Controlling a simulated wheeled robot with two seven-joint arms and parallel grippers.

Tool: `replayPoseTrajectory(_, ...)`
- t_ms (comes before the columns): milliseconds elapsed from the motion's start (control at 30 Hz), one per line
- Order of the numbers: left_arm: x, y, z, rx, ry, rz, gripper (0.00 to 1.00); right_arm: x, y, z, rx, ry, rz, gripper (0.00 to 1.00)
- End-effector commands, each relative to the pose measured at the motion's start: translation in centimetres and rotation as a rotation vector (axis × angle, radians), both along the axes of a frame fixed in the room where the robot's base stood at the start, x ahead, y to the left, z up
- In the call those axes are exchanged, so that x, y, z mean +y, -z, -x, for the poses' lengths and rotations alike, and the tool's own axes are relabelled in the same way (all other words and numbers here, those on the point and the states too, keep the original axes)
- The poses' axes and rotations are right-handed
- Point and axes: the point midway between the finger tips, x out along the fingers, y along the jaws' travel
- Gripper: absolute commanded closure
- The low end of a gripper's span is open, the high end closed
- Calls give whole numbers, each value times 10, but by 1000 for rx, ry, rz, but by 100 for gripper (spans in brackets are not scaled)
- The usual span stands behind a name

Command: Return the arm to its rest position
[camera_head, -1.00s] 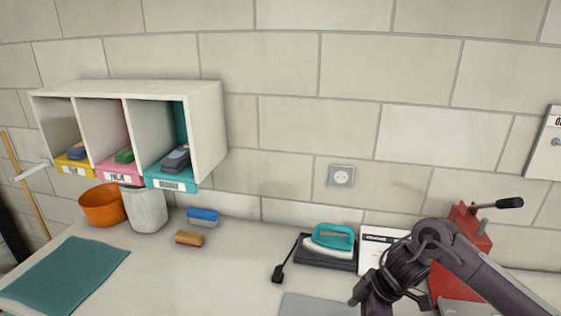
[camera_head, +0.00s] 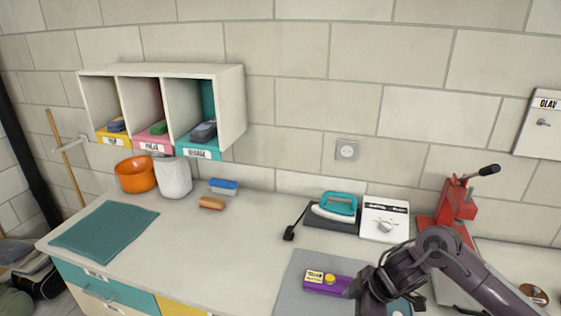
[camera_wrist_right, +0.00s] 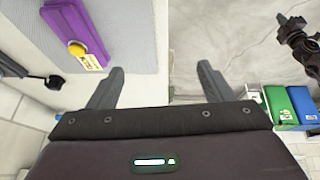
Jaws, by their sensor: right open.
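My right arm (camera_head: 440,265) comes in from the lower right in the head view, bent over the counter beside a purple device (camera_head: 330,284) with a yellow knob. The arm's end hides part of that device. In the right wrist view my right gripper (camera_wrist_right: 158,88) is open, its two dark fingers apart with nothing between them. The purple device (camera_wrist_right: 78,30) lies on a grey mat (camera_wrist_right: 130,30) to the upper left of the fingers there. My left gripper is in neither view.
A teal iron (camera_head: 335,207), a white box (camera_head: 384,221) and a red press (camera_head: 457,208) stand along the back of the counter. A wall shelf (camera_head: 232,105) with three compartments hangs at left, above an orange bowl (camera_head: 136,175) and a white bin (camera_head: 174,178). The counter's middle is clear.

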Motion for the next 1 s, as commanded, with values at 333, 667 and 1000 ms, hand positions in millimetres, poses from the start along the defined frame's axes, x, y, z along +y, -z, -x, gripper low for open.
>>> replayPoseTrajectory(333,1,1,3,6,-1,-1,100,76,10,8,-188,5,-93,26)
replayPoseTrajectory(667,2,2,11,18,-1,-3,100,111,-15,36,-344,374,-185,26)
replayPoseTrajectory(1000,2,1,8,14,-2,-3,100,25,-7,105,-140,876,-65,26)
